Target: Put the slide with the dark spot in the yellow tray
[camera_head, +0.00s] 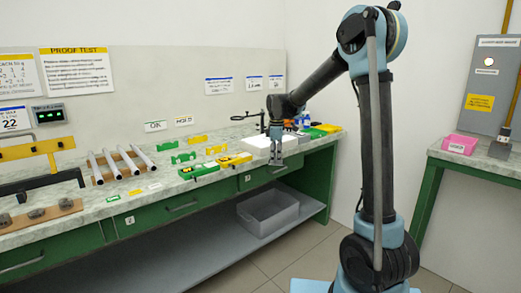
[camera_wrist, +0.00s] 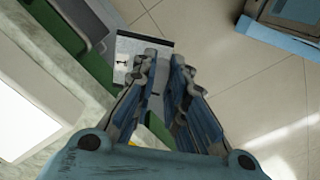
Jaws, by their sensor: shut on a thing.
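My gripper (camera_head: 277,157) hangs at the front edge of the bench, beside a white box. In the wrist view its fingers (camera_wrist: 163,65) are closed on a flat pale slide (camera_wrist: 137,49), which sticks out to the left of the fingertips. The slide has a dark band along its top edge and a small dark mark near its left side. The yellow tray (camera_head: 234,159) lies on the bench left of my gripper, beside a green tray (camera_head: 200,170). What lies in these trays is too small to tell.
The white box (camera_head: 262,143) stands close behind my gripper; it also shows in the wrist view (camera_wrist: 30,120). Several small green and yellow stands and a rack of pale rods (camera_head: 118,164) are farther left. A grey bin (camera_head: 268,214) sits on the shelf below.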

